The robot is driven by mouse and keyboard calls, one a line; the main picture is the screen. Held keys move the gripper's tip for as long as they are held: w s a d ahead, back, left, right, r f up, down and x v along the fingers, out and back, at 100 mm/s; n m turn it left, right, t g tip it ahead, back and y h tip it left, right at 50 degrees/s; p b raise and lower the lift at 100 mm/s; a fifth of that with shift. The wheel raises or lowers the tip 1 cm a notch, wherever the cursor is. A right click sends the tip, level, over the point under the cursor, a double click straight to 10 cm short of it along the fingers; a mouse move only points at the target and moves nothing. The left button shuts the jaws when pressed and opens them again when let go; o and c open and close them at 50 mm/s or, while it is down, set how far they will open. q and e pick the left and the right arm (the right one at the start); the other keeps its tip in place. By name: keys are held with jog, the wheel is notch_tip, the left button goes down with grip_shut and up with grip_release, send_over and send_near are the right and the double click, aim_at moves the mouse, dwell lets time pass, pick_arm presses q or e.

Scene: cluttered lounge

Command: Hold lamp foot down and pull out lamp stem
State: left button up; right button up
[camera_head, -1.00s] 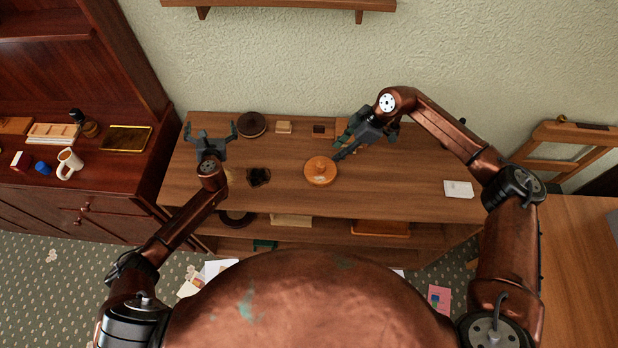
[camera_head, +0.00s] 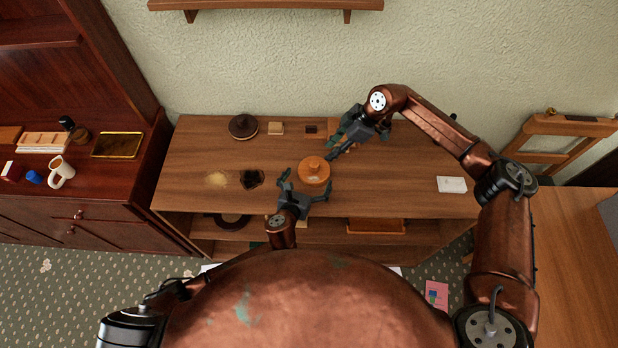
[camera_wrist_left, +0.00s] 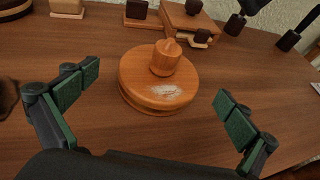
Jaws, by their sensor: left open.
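The lamp foot (camera_head: 314,172) is a round orange-brown wooden disc lying flat on the low wooden cabinet top. The left wrist view shows it (camera_wrist_left: 145,99) with a pale scuffed patch. A short wooden piece (camera_wrist_left: 165,58) with a ridged top stands upright at its centre; I cannot tell whether this is the stem. My left gripper (camera_head: 307,184) is open just in front of the foot, its green-padded fingers spread to either side and apart from it. My right gripper (camera_head: 340,136) is behind and to the right of the foot, its fingertips apart with nothing seen between them.
Behind the foot are a dark round piece (camera_head: 243,127), a pale block (camera_head: 276,128) and a small dark block (camera_head: 311,129). A dark patch (camera_head: 252,179) and pale grains (camera_head: 217,179) lie to the left.

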aim_at(316, 166)
pick_arm(q)
jog(key=shift+w+d+f, duration=0.1)
jog(key=shift+d+f, duration=0.1)
jog(key=x, duration=0.7)
jog(key=shift+w+f, duration=0.1)
jog(key=shift+c, duration=0.3)
